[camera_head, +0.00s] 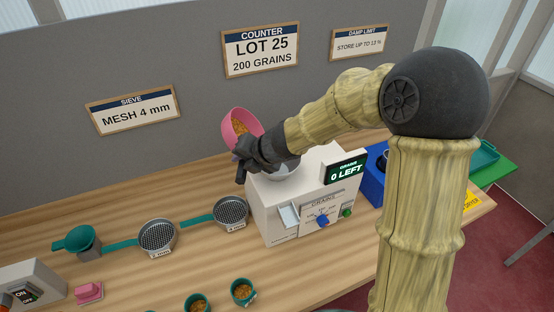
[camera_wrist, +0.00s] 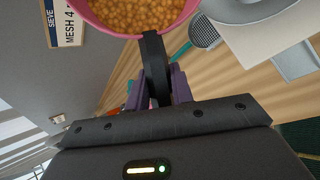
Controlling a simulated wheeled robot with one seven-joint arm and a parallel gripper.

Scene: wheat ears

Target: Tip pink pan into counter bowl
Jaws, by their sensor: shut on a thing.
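In the wrist view the pan's pink rim (camera_wrist: 192,8) and the grains (camera_wrist: 140,14) fill the top. My gripper (camera_head: 243,160) is shut on the pan; its jaws (camera_wrist: 160,92) close on the dark handle in the wrist view. The counter bowl (camera_head: 283,169) is grey and sits on top of the white counter machine (camera_head: 270,207), partly hidden by my gripper. The counter's display (camera_head: 346,171) reads "0 LEFT".
Two sieves (camera_head: 157,238) (camera_head: 231,212) with teal handles lie left of the counter. Two small teal cups of grain (camera_head: 243,291) (camera_head: 197,303) stand at the table's front. A blue device (camera_head: 373,176) stands right of the counter. A grey wall with signs (camera_head: 260,50) is behind.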

